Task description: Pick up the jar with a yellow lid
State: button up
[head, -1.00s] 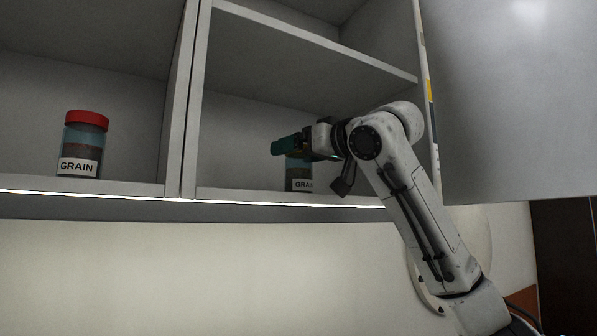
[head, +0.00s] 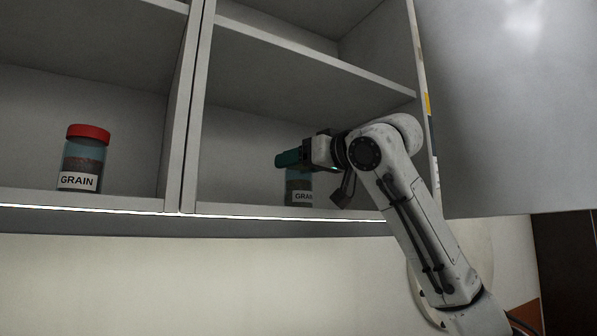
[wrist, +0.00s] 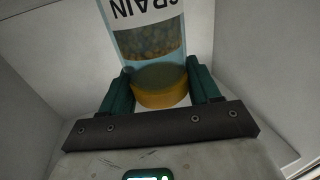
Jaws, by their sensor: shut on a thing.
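A clear jar (wrist: 148,38) with a GRAIN label and grain inside shows in the wrist view. Its yellow lid (wrist: 160,88) sits between the two green fingers of my gripper (wrist: 163,88), which is shut on it. In the head view the same jar (head: 300,194) is upright at the shelf floor of the right compartment. My gripper (head: 292,159) covers its top there, so the lid is hidden. I cannot tell whether the jar's base touches the shelf.
Another GRAIN jar with a red lid (head: 88,132) stands in the left compartment, beyond the upright divider (head: 186,110). A shelf board (head: 310,60) runs above my gripper. A large grey panel (head: 500,110) is at the right.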

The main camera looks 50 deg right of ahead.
jog(key=shift+r, duration=0.45)
jog(key=s+r+b, duration=0.3)
jog(key=s+r, duration=0.8)
jog(key=s, duration=0.3)
jog(key=shift+a+r, duration=0.2)
jog(key=shift+r, duration=0.2)
jog(key=shift+w, duration=0.1)
